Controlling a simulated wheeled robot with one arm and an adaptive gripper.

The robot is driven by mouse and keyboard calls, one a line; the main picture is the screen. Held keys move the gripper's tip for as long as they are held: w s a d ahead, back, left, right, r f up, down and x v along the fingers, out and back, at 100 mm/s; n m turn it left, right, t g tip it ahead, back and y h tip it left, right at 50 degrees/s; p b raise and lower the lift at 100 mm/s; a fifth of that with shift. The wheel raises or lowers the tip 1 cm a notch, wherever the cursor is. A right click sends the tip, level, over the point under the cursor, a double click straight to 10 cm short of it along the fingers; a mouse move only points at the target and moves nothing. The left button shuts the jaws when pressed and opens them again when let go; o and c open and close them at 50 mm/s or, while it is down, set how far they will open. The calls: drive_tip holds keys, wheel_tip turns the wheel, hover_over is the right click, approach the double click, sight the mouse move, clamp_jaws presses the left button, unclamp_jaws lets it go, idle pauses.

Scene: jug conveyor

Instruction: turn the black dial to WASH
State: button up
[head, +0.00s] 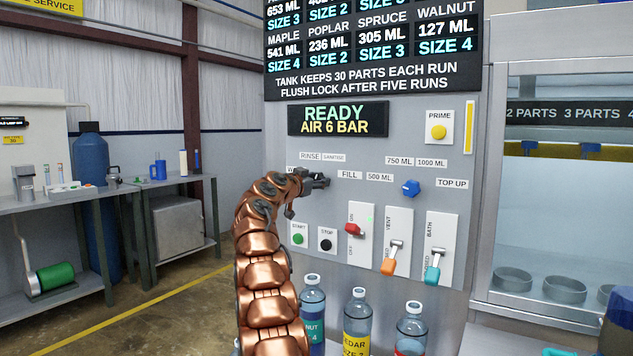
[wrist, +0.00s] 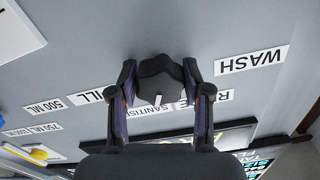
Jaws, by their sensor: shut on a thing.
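The black dial (wrist: 160,80) sits between the two fingers of my gripper (wrist: 160,104) in the wrist view, and the fingers are shut on its sides. Its white mark points down in that view, towards the SANITISE label (wrist: 178,113) and away from the WASH label (wrist: 252,61). In the head view my gripper (head: 322,181) is at the panel below the RINSE label (head: 311,156). There it covers the dial, and the WASH label (head: 292,169) is partly hidden.
On the panel, a blue knob (head: 411,187) is to the right. Below are a green start button (head: 298,239), a red switch (head: 354,229), an orange lever (head: 389,266) and a teal lever (head: 432,273). Several bottles (head: 357,325) stand under them.

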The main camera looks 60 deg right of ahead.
drive_tip(key=shift+n, duration=0.4)
drive_tip(key=n, duration=0.3)
drive_tip(key=shift+n, duration=0.4)
drive_tip(key=n, duration=0.5)
drive_tip(key=n+p, duration=0.2)
drive_tip(key=n, duration=0.3)
drive_tip(key=shift+r+n, duration=0.1)
drive_tip(key=shift+n, duration=0.3)
drive_tip(key=shift+n+p, duration=0.9)
drive_tip(key=shift+n, duration=1.3)
drive_tip(key=o, duration=1.2)
drive_tip(key=shift+c, duration=0.2)
